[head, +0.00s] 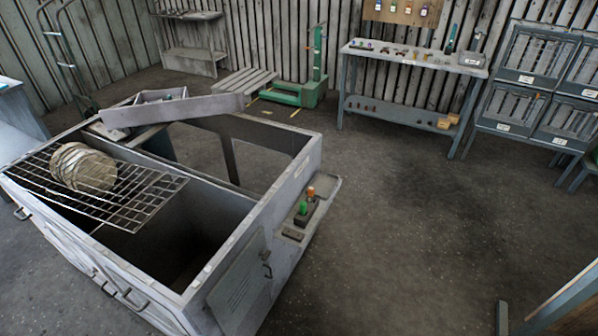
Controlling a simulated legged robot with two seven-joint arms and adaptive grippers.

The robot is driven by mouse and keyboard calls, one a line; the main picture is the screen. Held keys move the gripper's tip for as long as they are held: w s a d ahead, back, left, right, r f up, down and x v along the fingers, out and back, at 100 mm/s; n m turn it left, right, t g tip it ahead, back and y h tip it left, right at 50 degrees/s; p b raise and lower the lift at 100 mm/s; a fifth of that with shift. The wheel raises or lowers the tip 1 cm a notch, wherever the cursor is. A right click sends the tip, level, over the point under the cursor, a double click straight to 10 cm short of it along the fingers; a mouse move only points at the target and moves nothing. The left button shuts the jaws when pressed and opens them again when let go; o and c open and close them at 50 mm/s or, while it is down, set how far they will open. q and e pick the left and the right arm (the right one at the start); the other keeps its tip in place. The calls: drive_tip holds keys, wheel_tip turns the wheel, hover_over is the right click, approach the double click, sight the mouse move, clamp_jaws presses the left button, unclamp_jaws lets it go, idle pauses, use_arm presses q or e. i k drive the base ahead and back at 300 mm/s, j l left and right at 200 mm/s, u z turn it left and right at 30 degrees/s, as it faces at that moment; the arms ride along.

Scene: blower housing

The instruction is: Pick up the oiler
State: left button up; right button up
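No gripper of mine is in the head view. I cannot make out the oiler for certain. On a narrow side shelf (325,190) of the grey housing (235,262) stands a small dark holder (306,217). In it are a small green item (303,207) and an orange-topped item (311,191), both too small to identify. On the back workbench (415,58) are several small items, among them a tall dark green one (451,39) and a grey box-like one (471,59).
A wire rack (140,190) with a round ribbed part (84,168) lies across the open housing. A tilted grey tray (170,110) sits at its far edge.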

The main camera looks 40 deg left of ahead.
sight(310, 191)
drive_tip(key=i+j+u, duration=0.1)
drive_tip(key=i+u, duration=0.7)
drive_tip(key=i+l+u, duration=0.2)
drive_tip(key=i+u, duration=0.2)
drive_tip(key=i, duration=0.05)
